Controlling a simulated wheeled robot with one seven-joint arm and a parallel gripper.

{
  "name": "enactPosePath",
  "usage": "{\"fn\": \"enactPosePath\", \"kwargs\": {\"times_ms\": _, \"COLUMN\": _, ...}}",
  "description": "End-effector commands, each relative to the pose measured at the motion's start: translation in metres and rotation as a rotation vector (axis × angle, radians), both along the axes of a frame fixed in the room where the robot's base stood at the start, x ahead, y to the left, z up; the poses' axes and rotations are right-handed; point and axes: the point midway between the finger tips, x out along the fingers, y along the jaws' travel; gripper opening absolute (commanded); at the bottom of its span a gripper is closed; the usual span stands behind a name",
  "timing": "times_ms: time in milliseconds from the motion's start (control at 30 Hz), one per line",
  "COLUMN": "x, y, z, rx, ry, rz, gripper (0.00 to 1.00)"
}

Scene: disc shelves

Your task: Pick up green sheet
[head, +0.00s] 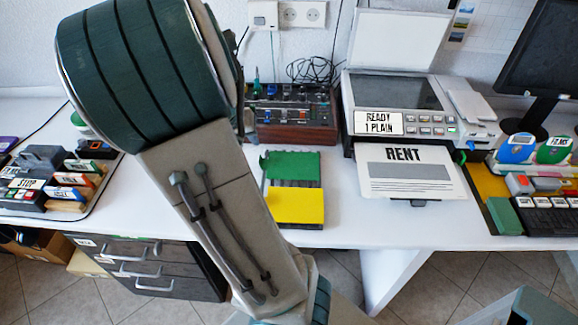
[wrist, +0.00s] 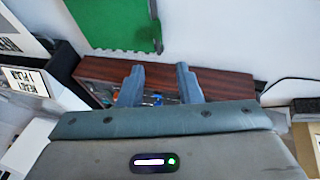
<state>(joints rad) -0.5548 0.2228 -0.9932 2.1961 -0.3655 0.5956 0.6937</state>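The green sheet (head: 291,165) lies on the white desk in the head view, just behind a yellow sheet (head: 296,206); its left corner looks ragged. In the wrist view the green sheet (wrist: 112,22) is at the top, cut off by the frame edge, with a notched lower edge. My gripper (wrist: 159,72) shows in the wrist view with its two fingers apart and nothing visible between them. The fingertips appear below the green sheet in that picture, over the wooden-sided device, apart from the sheet. In the head view my arm hides the gripper.
The wooden-sided device (head: 294,118) with knobs and cables stands behind the green sheet. A printer (head: 400,98) with a RENT page (head: 408,172) is to the right. Boxes and labelled blocks (head: 55,180) sit at the left. Bare desk lies right of the yellow sheet.

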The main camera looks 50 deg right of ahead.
Motion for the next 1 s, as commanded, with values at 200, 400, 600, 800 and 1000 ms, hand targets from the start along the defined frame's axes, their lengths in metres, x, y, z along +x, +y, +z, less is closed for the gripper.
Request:
{"fn": "enactPosePath", "kwargs": {"times_ms": 200, "x": 0.002, "y": -0.016, "z": -0.037, "rx": 0.001, "ry": 0.003, "rz": -0.002, "gripper": 0.32}}
{"fn": "enactPosePath", "kwargs": {"times_ms": 400, "x": 0.003, "y": -0.022, "z": -0.048, "rx": 0.002, "ry": 0.001, "rz": 0.001, "gripper": 0.32}}
{"fn": "enactPosePath", "kwargs": {"times_ms": 600, "x": 0.001, "y": -0.028, "z": -0.068, "rx": 0.002, "ry": 0.004, "rz": -0.002, "gripper": 0.32}}
{"fn": "enactPosePath", "kwargs": {"times_ms": 800, "x": 0.001, "y": -0.037, "z": -0.093, "rx": 0.002, "ry": 0.002, "rz": -0.001, "gripper": 0.32}}
{"fn": "enactPosePath", "kwargs": {"times_ms": 1000, "x": 0.002, "y": -0.04, "z": -0.098, "rx": 0.002, "ry": 0.0, "rz": 0.001, "gripper": 0.32}}
